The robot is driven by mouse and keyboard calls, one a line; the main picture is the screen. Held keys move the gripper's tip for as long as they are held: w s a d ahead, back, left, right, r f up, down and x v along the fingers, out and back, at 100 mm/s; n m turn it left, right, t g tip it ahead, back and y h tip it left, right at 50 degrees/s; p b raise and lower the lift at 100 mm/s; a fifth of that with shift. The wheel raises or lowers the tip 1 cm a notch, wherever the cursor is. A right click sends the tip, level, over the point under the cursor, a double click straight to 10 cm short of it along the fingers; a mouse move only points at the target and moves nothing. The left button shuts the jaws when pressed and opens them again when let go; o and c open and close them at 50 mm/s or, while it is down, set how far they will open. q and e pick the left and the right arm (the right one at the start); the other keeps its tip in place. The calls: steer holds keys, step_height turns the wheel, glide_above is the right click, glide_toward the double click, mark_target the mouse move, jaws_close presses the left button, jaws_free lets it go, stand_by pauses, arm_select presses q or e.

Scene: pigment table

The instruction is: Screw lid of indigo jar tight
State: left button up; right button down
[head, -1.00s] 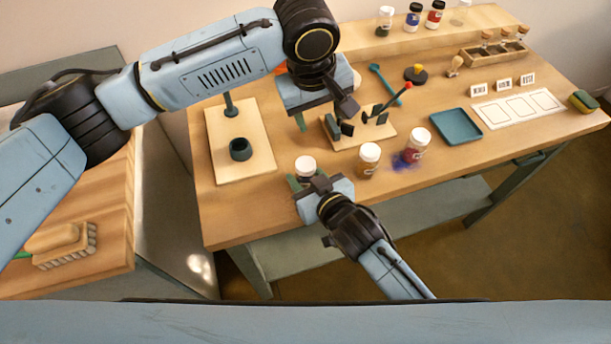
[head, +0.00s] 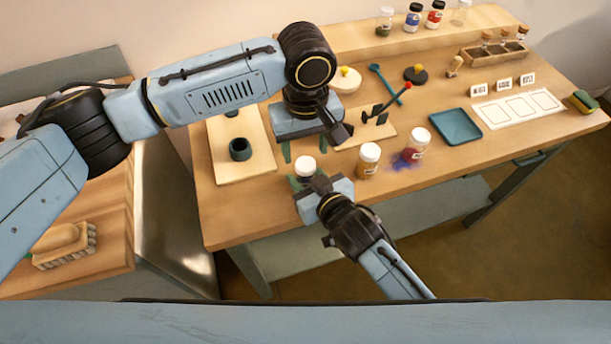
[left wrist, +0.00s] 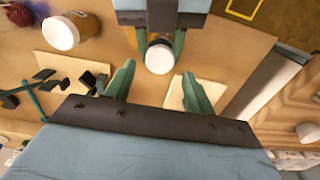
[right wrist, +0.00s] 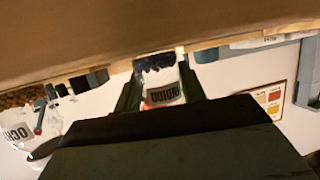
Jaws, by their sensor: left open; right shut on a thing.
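The indigo jar has a white lid (head: 305,164) and stands near the table's front left. My right gripper (head: 320,184) is shut around its body from the front. In the right wrist view the jar (right wrist: 160,75) shows a label and dark blue contents between the fingers. My left gripper (head: 303,152) is open, fingers pointing down, just behind and above the lid in the head view. In the left wrist view the lid (left wrist: 159,58) lies just beyond the open fingertips, roughly between them, and is not gripped. How far the lid is turned cannot be told.
An ochre jar (head: 368,161) and a red jar (head: 416,143) with a blue smear (head: 400,162) stand to the right. Behind are a wooden stand (head: 372,130) with dark holders and a red-tipped rod. A pale board (head: 228,168) with a dark cup lies left.

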mark_target(306, 163)
arm_select(q)
steer(key=shift+f, duration=1.9)
steer(key=shift+c, duration=0.4)
